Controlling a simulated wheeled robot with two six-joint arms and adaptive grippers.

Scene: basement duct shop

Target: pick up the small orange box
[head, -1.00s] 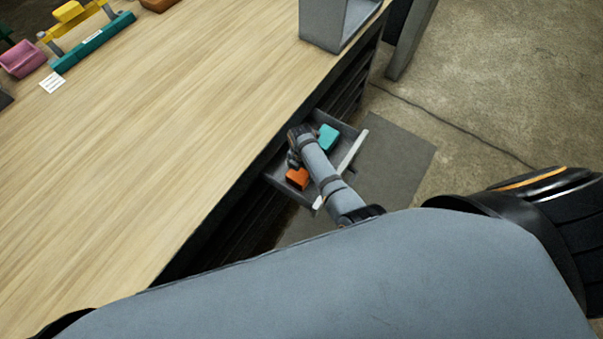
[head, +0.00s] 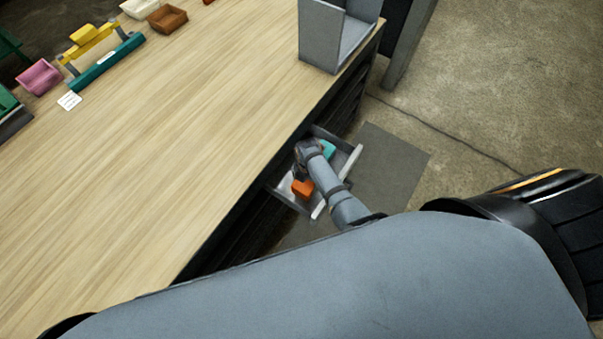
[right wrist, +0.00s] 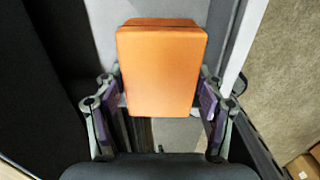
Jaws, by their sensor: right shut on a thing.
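The small orange box (head: 302,188) shows at the open drawer (head: 343,181), beside my right gripper (head: 299,175). In the right wrist view the box (right wrist: 161,68) sits between the two fingers of my right gripper (right wrist: 160,105), which is shut on it. I cannot tell whether the box touches the drawer floor or is a little above it. My right forearm covers part of the drawer. My left gripper is not in view.
A turquoise box (head: 328,150) lies in the drawer, partly behind my arm. The wooden bench top (head: 170,150) is mostly clear, with a grey upright holder (head: 322,38) at its edge. Small bins, including a pink one (head: 39,77), stand at the far left.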

